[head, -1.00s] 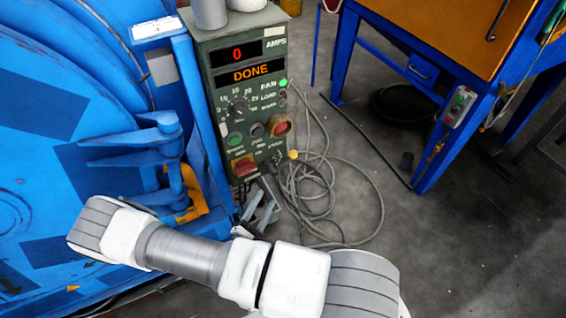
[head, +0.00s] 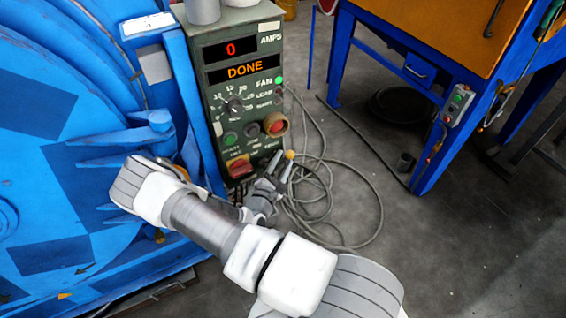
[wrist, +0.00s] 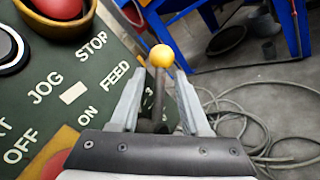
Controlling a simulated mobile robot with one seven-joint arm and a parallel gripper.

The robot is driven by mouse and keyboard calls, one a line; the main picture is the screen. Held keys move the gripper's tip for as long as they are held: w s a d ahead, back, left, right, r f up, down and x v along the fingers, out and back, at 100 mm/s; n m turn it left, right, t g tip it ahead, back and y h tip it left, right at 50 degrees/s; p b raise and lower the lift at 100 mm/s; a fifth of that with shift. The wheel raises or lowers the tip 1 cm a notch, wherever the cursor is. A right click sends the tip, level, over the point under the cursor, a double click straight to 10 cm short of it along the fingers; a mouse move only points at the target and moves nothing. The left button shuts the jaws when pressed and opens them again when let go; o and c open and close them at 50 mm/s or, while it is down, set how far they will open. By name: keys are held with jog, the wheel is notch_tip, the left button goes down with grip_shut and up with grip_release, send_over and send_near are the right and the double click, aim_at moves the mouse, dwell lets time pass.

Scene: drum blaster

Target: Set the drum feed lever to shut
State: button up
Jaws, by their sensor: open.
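The drum feed lever is a dark rod with a yellow ball knob (wrist: 161,56), beside the FEED label on the green control panel (head: 243,107). The knob (head: 290,154) also shows at the panel's lower right edge in the head view. My gripper (wrist: 159,78) is open in the wrist view, one finger on each side of the rod, with the ball just beyond the fingertips. Whether a finger touches the rod cannot be told. In the head view my gripper (head: 277,168) is at the panel's lower right corner. The rod's base is partly hidden.
The panel display (head: 243,71) reads 0 and DONE. A red switch (head: 238,167) and round buttons are close to the lever. The blue drum machine (head: 60,130) stands at left. A loose grey cable (head: 340,235) lies on the floor; open floor is at right.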

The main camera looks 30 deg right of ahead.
jog(key=shift+w+d, duration=0.15)
jog(key=shift+d, duration=0.05)
grip_shut()
dwell(1.4)
